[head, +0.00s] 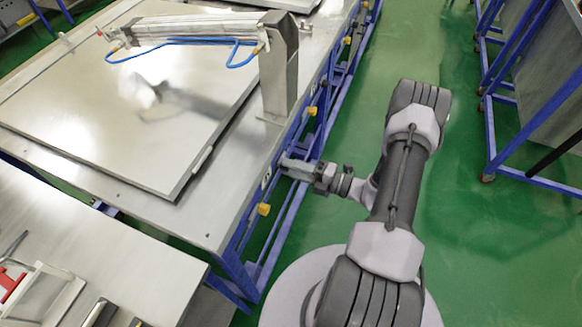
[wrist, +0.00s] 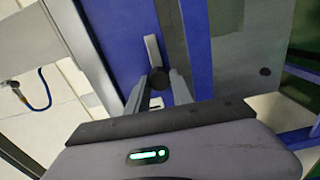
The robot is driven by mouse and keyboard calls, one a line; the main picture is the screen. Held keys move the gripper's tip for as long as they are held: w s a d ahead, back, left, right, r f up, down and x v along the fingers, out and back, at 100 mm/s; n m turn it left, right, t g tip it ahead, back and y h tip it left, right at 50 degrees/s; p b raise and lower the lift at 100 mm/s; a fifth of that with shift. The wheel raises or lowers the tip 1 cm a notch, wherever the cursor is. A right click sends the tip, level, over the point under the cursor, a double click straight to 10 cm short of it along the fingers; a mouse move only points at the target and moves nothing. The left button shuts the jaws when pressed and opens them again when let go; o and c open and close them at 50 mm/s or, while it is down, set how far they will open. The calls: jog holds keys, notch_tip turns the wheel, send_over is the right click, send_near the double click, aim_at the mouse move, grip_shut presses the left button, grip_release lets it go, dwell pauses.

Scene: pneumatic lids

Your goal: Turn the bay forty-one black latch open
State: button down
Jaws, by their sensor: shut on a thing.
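In the wrist view a small black latch (wrist: 158,79) sits on a blue frame member, between the two fingers of my gripper (wrist: 157,88). The fingers are shut on it and hide part of its sides. In the head view my gripper (head: 290,168) reaches the blue side frame of the steel bench from the right, below the bench's edge. The latch is hidden there by the gripper. I cannot read a bay number in either view.
The steel bench (head: 225,200) carries a flat metal lid (head: 60,90) with a pneumatic cylinder (head: 195,24) and blue hose. Yellow knobs (head: 264,209) stick out along the side. A blue rack (head: 540,100) stands at right. Green floor (head: 470,230) is clear between.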

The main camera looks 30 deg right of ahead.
jog(key=shift+n, duration=0.3)
dwell(0.4)
jog(key=c, duration=1.1)
grip_release()
jog(key=shift+s+d, duration=0.1)
jog(key=p+v, duration=0.2)
jog(key=v, duration=1.5)
jog(key=shift+s+p, duration=0.1)
jog(key=shift+p, duration=0.3)
